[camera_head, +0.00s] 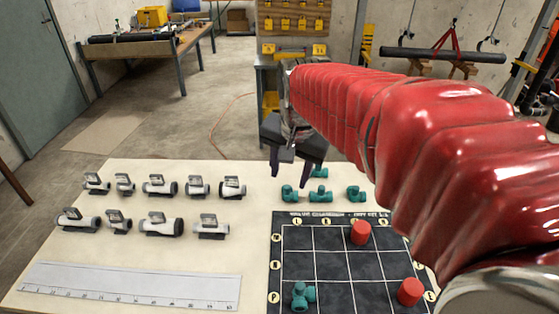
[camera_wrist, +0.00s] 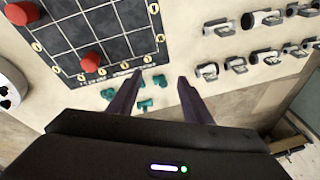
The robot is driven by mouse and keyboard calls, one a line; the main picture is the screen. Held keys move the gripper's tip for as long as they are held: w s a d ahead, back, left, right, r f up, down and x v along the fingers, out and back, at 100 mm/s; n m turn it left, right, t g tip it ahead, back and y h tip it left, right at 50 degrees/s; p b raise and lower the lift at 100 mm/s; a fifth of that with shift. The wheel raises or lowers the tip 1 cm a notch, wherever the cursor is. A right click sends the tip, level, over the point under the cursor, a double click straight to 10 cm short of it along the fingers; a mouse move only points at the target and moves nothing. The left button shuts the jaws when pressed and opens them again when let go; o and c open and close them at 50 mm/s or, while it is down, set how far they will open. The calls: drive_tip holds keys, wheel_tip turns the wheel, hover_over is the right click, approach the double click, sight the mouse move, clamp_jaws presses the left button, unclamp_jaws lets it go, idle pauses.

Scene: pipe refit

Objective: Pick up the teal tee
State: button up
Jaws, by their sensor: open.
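Several teal pipe fittings lie in a group behind the gridded board. In the head view they are a left fitting (camera_head: 290,193), a tee-like middle fitting (camera_head: 320,196), a right elbow-like fitting (camera_head: 356,194) and a far fitting (camera_head: 319,172), partly hidden by my gripper. In the wrist view, one with a T shape (camera_wrist: 145,105) lies in the group. Another teal fitting (camera_head: 302,295), with several branches, sits on the board's near-left cell. My gripper (camera_head: 293,198) is open and empty above the group; its fingers (camera_wrist: 160,77) straddle part of it in the wrist view.
The dark gridded board (camera_head: 335,270) holds two red cylinders (camera_head: 360,232). Two rows of grey valve fittings (camera_head: 160,186) stand at the left of the table. A white ruler (camera_head: 130,286) lies at the front left. The table between valves and board is clear.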

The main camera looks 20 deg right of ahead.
drive_tip(key=w+d+f+m+g, duration=0.2)
drive_tip(key=w+d+f+m, duration=0.3)
drive_tip(key=w+d+m, duration=0.35)
drive_tip(key=m+g, duration=0.1)
drive_tip(key=m, duration=0.4)
hover_over(321, 187)
wheel_tip(321, 187, down, 8)
drive_tip(key=shift+d+r+y, duration=0.2)
drive_tip(key=shift+d+y, duration=0.1)
drive_tip(key=shift+d, duration=0.05)
drive_tip(key=shift+s+f, duration=0.1)
drive_tip(key=shift+f, duration=4.2)
drive_tip(key=shift+f, duration=0.1)
drive_tip(key=shift+a+f, duration=0.2)
drive_tip(key=shift+f, duration=2.3)
drive_tip(key=shift+c, duration=0.3)
